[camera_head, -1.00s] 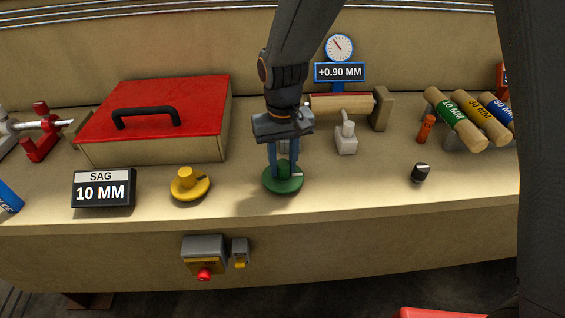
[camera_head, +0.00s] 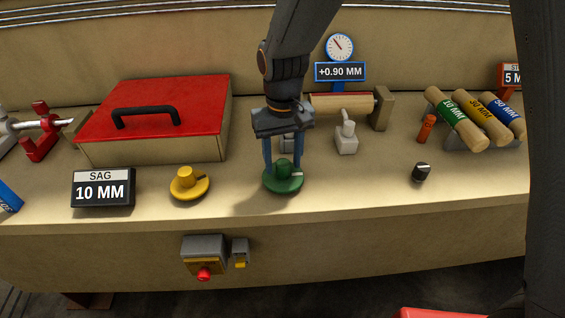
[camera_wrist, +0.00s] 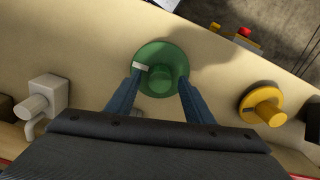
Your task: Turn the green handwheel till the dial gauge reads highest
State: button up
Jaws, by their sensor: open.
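The green handwheel (camera_head: 283,182) lies flat on the bench near its front edge, with a raised hub and a pale mark on its right side. It also shows in the wrist view (camera_wrist: 161,69), with the pale mark at the left of the hub. My gripper (camera_head: 283,165) points down over the wheel with its blue fingers apart. In the wrist view the fingers (camera_wrist: 158,92) stand on either side of the hub, with gaps showing. The dial gauge (camera_head: 340,47) stands at the back, its needle pointing up and left. The display (camera_head: 340,72) below it reads +0.90 MM.
A yellow wheel (camera_head: 188,185) and a SAG 10 MM sign (camera_head: 103,188) sit left of the green wheel. A red-lidded box (camera_head: 155,120) stands behind them. A small black knob (camera_head: 421,173) and several labelled rollers (camera_head: 459,120) are at right.

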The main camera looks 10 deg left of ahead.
aim_at(284, 163)
notch_tip(284, 163, up, 7)
jog(key=shift+f+b, duration=0.15)
jog(key=shift+b, duration=0.5)
jog(key=shift+d, duration=0.1)
jog(key=s+d+f+m, duration=0.1)
jog(key=s+d, duration=0.1)
jog(key=d, duration=0.7)
jog(key=s+d+f+m, duration=0.2)
jog(key=s+d, duration=0.1)
jog(key=d, duration=0.6)
jog(key=s+d+f+m+t, duration=0.1)
jog(key=s+d+m, duration=0.1)
jog(key=d, duration=0.7)
jog(key=shift+s+d+f, duration=0.35)
jog(key=shift+s+d, duration=0.05)
jog(key=shift+s, duration=0.15)
